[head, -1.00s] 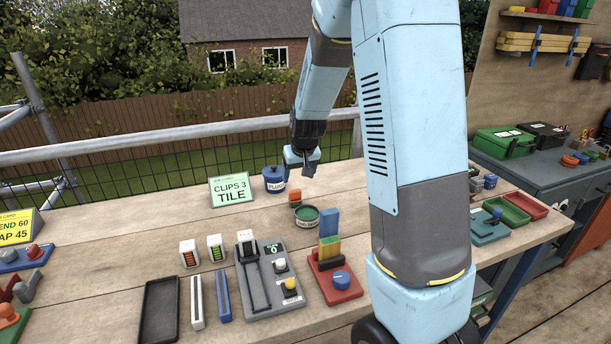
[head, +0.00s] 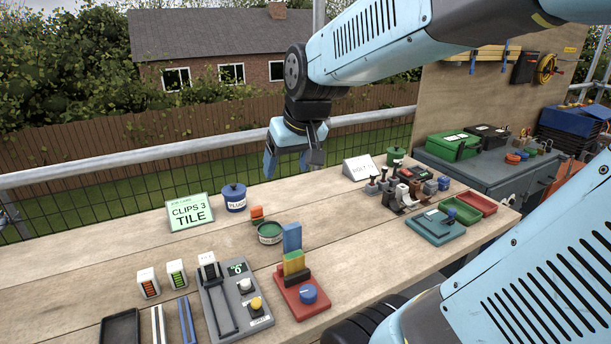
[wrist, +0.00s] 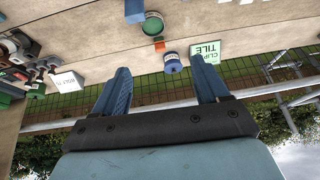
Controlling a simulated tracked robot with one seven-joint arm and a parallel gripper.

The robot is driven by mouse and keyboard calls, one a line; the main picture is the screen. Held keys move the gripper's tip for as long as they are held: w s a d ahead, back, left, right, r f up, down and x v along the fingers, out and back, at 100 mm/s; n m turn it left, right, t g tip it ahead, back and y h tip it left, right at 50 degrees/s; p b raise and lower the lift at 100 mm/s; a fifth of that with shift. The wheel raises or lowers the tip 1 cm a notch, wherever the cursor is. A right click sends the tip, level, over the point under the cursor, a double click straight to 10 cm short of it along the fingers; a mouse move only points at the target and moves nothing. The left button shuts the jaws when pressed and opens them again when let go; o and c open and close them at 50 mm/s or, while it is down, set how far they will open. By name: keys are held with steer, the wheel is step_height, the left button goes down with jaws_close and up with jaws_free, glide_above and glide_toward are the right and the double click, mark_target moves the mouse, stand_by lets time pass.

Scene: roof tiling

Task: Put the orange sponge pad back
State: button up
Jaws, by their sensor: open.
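A small orange pad (head: 257,212), which looks like the sponge pad, sits on the bench behind a round green-topped tin (head: 270,233). It also shows in the wrist view (wrist: 159,46), beside the round tin (wrist: 152,25). My gripper (head: 293,168) is open and empty. It hangs in the air behind and above the pad, near the bench's far edge. Its two blue fingers (wrist: 163,78) are spread apart in the wrist view, with nothing between them.
A blue PLUGS pot (head: 234,198) and a green CLIPS 3 TILE sign (head: 190,212) stand left of the pad. A grey device (head: 232,304) is at the front. A white card (head: 360,168) and clustered tools stand right. The bench between tin and tools is mostly clear.

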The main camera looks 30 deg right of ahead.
steer(key=s+a+r, duration=0.1)
steer(key=s, duration=0.8)
steer(key=shift+s+r+h, duration=0.2)
steer(key=shift+r+h, duration=0.1)
stand_by(0.6)
